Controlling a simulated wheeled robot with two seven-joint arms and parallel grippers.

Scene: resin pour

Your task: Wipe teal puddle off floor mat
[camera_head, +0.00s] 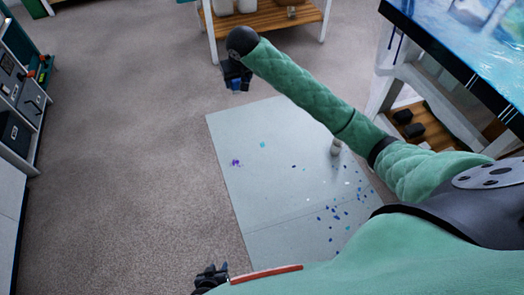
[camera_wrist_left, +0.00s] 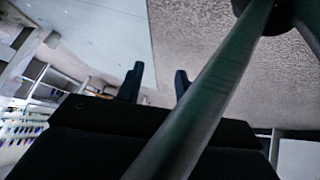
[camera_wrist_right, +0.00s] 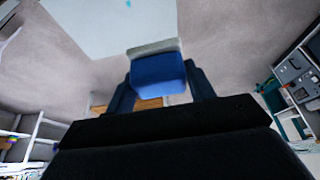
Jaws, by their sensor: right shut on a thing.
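The pale floor mat (camera_head: 245,190) lies on the carpet. A small teal spot (camera_head: 262,144) is on its upper left part, and it also shows at the top edge of the right wrist view (camera_wrist_right: 128,3). My right gripper (camera_head: 236,80) is beyond the mat's upper left corner. It is shut on a blue block with a pale grey face, like a sponge (camera_wrist_right: 157,75), held clear of the teal spot. My left gripper (camera_head: 211,275) is low in the head view, left of the mat; its fingers are apart and empty in the left wrist view (camera_wrist_left: 157,85).
A purple spot (camera_head: 236,162) and several blue specks (camera_head: 335,215) are on the mat. A small pale object (camera_head: 336,147) stands near its right side. A wooden-shelved table (camera_head: 265,20) is behind, cabinets (camera_head: 15,110) at left. Carpet left of the mat is clear.

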